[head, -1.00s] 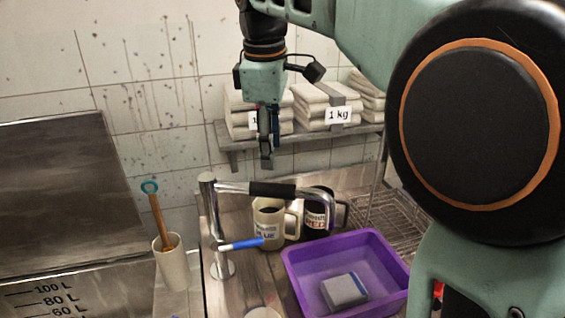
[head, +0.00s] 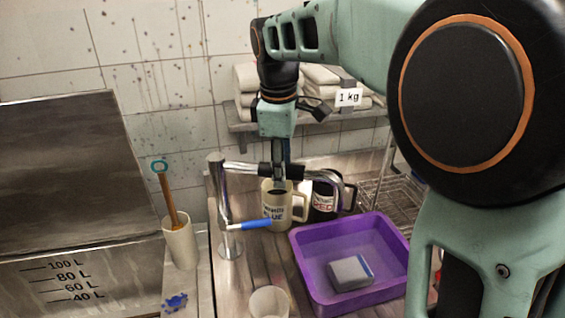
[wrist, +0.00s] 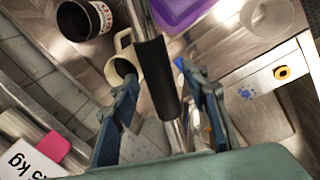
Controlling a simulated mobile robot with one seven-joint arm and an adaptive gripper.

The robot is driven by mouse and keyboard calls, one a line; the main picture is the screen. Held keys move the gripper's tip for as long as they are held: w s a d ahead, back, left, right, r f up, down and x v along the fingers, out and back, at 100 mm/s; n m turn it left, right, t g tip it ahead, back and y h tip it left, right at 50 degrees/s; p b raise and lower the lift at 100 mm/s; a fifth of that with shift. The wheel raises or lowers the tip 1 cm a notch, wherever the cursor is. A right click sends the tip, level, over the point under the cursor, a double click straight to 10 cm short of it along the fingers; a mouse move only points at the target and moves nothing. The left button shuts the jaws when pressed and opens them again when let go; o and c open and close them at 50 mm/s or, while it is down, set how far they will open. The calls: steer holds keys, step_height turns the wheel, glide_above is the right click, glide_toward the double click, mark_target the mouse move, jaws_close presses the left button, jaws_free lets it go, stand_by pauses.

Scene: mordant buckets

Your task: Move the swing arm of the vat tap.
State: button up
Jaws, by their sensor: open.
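The vat tap (head: 226,205) is a chrome post with a swing arm (head: 325,177), a horizontal pipe reaching right and bending down at its end. The arm has a black grip sleeve (wrist: 155,85). A blue-handled lever (head: 256,225) sticks out lower on the post. My gripper (head: 279,178) points down at the sleeve and hides part of it in the head view. In the wrist view my gripper (wrist: 158,72) is open, with the sleeve lying between its two blue fingers. Gaps show on both sides, so it is not clamped.
A cream mug (head: 276,208) and a black mug (head: 325,203) stand just under and behind the swing arm. A purple tub (head: 300,275) holds a grey block. A white cup (head: 269,302) stands in front. Left are a holder (head: 180,245) and the vat (head: 75,270).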

steer(key=shift+c, duration=0.4)
jaws_close()
steer(key=shift+s, duration=0.1)
